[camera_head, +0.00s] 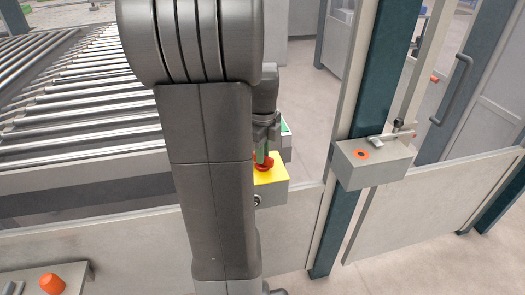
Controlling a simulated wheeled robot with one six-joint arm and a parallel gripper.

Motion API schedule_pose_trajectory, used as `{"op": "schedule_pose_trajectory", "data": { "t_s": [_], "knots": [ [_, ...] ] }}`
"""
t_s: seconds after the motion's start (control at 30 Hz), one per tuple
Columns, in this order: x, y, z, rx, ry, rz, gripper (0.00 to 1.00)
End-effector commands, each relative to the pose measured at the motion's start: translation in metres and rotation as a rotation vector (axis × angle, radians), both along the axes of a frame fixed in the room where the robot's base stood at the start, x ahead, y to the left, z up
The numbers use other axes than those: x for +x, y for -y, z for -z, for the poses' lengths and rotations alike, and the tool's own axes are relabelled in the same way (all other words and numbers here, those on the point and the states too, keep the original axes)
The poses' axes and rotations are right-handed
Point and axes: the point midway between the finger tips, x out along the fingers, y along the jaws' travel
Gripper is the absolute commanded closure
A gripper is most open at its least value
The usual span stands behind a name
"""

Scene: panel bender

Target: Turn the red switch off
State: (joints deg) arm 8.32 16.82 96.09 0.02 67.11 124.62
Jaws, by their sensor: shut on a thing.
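The red switch (265,166) sits on the yellow top of a small grey box (270,188), just right of my arm. My gripper (263,155) reaches down onto the switch from above and is shut on it. My own arm covers the left part of the box and much of the gripper, so the switch's exact angle cannot be told.
A keyhole shows on the box front. A green-topped box (286,140) stands behind. A grey latch box (372,163) with an orange-red ring is on the teal post at right. An orange knob (52,284) is at lower left. A roller conveyor (75,100) fills the left.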

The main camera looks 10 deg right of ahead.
Motion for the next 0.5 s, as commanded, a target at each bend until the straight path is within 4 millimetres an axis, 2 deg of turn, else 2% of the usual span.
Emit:
{"op": "schedule_pose_trajectory", "data": {
  "t_s": [0.5],
  "knots": [
    [0.0006, 0.0004, -0.0009, -0.001, 0.001, 0.111, 1.0]
  ]
}}
